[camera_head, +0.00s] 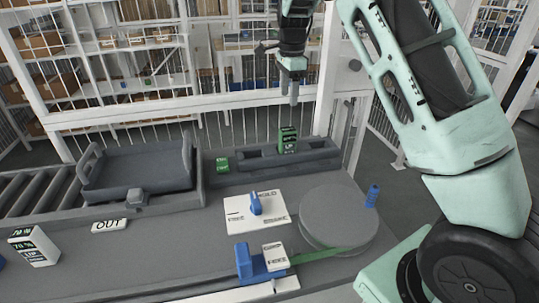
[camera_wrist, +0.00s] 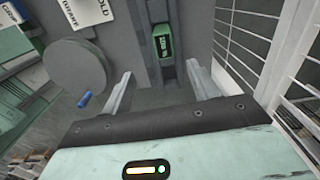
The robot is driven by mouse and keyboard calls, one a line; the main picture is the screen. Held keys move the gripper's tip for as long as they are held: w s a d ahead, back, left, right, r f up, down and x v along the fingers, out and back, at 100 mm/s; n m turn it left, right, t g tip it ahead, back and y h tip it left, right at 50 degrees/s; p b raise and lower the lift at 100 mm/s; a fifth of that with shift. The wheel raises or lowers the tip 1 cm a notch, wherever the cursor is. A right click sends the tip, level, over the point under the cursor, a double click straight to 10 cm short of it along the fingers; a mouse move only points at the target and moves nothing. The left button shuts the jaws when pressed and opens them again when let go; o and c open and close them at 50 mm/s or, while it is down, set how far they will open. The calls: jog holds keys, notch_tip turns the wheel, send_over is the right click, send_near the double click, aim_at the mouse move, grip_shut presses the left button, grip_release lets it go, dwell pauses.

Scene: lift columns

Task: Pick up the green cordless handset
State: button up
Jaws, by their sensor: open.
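The green cordless handset (camera_head: 288,139) stands upright in a long grey trough (camera_head: 318,156) at the back of the table. In the wrist view the handset (camera_wrist: 163,44) shows from above, in the trough, ahead of my fingers and between their lines. My gripper (camera_head: 291,96) is above the handset in the head view, fingers pointing down. In the wrist view my gripper (camera_wrist: 160,74) has its two fingers wide apart with nothing between them. It looks apart from the handset.
A grey tray (camera_head: 140,168), a white card with a blue knob (camera_head: 255,205), a round grey disc (camera_head: 335,218), a blue cylinder (camera_head: 372,196) and a blue device (camera_head: 252,264) share the table. White mesh fencing (camera_head: 240,100) stands behind.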

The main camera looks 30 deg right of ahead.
aim_at(287, 140)
jog(key=f+p, duration=0.1)
jog(key=f, duration=0.5)
jog(key=f+p, duration=0.1)
jog(key=f, duration=0.5)
jog(key=shift+w+d+p, duration=0.2)
jog(key=shift+p, duration=0.1)
jog(key=shift+f+p, duration=1.1)
jog(key=shift+f, duration=1.55)
jog(key=c, duration=1.2)
